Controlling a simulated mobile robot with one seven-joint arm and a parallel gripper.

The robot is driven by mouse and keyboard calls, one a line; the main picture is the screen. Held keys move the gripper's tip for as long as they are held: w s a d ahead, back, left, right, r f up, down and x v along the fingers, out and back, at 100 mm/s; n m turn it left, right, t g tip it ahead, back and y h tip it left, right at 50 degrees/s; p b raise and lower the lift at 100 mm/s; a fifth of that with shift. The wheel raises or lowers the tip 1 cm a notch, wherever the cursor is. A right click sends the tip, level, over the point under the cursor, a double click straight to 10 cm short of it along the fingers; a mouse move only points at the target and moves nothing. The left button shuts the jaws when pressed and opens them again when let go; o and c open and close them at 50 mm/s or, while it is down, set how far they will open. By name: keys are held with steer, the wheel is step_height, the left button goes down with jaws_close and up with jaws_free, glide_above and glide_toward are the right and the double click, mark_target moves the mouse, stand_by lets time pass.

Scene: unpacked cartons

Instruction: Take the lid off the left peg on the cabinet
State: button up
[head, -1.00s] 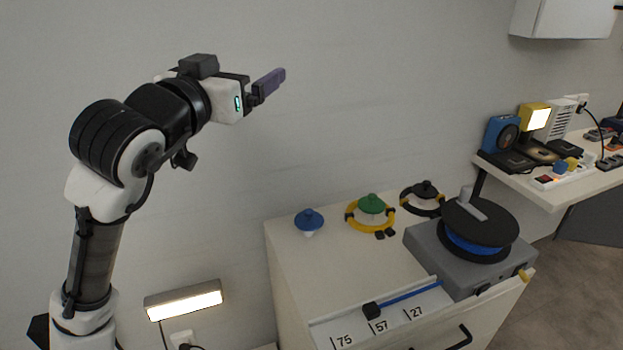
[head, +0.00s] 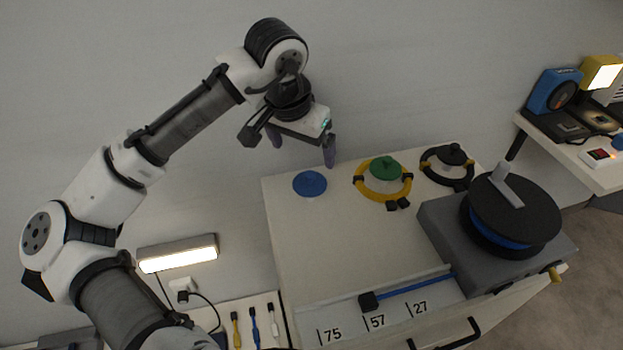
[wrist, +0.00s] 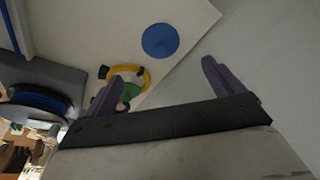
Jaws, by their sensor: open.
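The left peg on the cabinet (head: 345,235) carries a round blue lid (head: 310,183). It sits at the cabinet's back left corner, and the peg under it is hidden. In the wrist view the blue lid (wrist: 160,41) shows beyond and between the fingers, apart from them. My gripper (head: 329,150) is open and empty, pointing down near the wall, above and to the right of the blue lid in the head view. Its two purple fingers (wrist: 158,80) are spread wide in the wrist view.
A green lid (head: 385,168) with a yellow ring (head: 368,192) around it stands to the right. Beyond it is a black lid (head: 454,154) with a black ring. A grey box (head: 440,225) with a black and blue reel (head: 512,215) fills the cabinet's right side. The cabinet's middle is clear.

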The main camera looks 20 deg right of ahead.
mark_target(308, 175)
steer(key=x, duration=1)
steer(key=shift+w+f, duration=0.1)
steer(key=shift+f, duration=0.25)
steer(key=shift+c, duration=0.4)
steer(key=c, duration=1)
